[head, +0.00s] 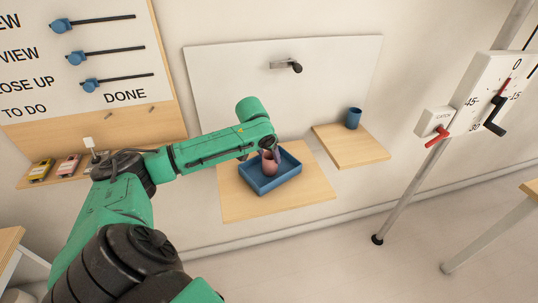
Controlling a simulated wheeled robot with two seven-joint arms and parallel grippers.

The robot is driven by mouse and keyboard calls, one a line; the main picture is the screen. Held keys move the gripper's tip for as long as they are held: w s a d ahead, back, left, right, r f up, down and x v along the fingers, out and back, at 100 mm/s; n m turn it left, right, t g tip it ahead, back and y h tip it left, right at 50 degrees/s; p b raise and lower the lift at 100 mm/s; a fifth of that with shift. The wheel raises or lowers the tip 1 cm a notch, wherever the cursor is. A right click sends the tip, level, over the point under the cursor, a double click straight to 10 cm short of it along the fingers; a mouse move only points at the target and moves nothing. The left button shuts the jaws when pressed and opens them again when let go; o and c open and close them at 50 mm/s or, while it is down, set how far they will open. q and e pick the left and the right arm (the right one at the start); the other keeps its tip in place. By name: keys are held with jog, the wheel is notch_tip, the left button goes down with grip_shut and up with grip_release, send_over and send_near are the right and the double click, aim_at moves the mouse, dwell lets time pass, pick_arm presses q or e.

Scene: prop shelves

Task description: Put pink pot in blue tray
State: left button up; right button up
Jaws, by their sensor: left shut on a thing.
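The pink pot (268,165) is at the end of my left arm, over the blue tray (283,180). My left gripper (273,153) is shut on the pink pot, and the wrist partly hides the jaws. The blue tray is a shallow rectangular tray lying on a wooden shelf (240,206). The pot overlaps the tray's inside in the picture, but I cannot tell whether its base touches the tray floor. My right gripper is not in view.
A blue cup (353,118) stands on a second wooden shelf (345,149) at the right. A slider board (90,60) is at upper left, with small yellow and pink items below it. A white dial panel (495,95) on a pole is at the right.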

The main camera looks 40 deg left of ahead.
pick_arm(q)
jog(key=o, duration=1.4)
jog(key=shift+r, duration=0.35)
jog(key=b+v, duration=0.1)
jog(key=v, duration=1)
jog(key=shift+d+r, duration=0.15)
